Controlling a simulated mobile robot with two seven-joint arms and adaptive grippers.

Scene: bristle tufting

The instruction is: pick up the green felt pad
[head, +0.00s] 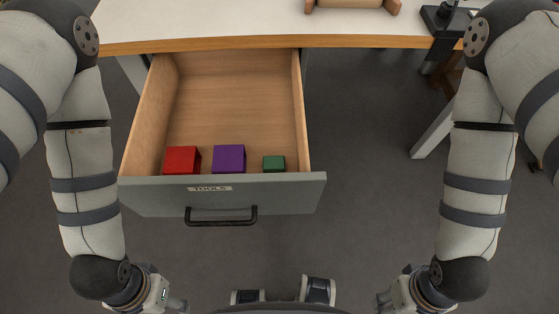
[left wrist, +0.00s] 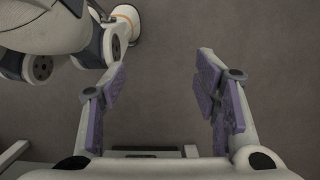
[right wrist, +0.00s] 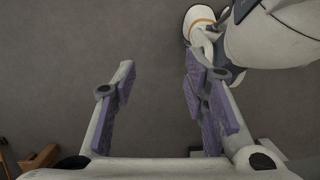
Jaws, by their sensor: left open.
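The green felt pad (head: 273,163) shows in the head view as a small green block inside the open drawer, near the right end of its front panel. The panel hides its lower part. My left gripper (head: 178,304) is at the bottom left of the head view, outside the drawer and well apart from the pad. In the left wrist view the left gripper (left wrist: 160,85) is open and empty above bare floor. My right gripper (head: 384,301) is at the bottom right of the head view. In the right wrist view the right gripper (right wrist: 158,85) is open and empty.
A red block (head: 182,160) and a purple block (head: 229,159) sit left of the pad in the drawer. The drawer (head: 290,180) has a "TOOLS" label and a black handle (head: 221,222). The white table (head: 230,25) stands behind. The back of the drawer is empty.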

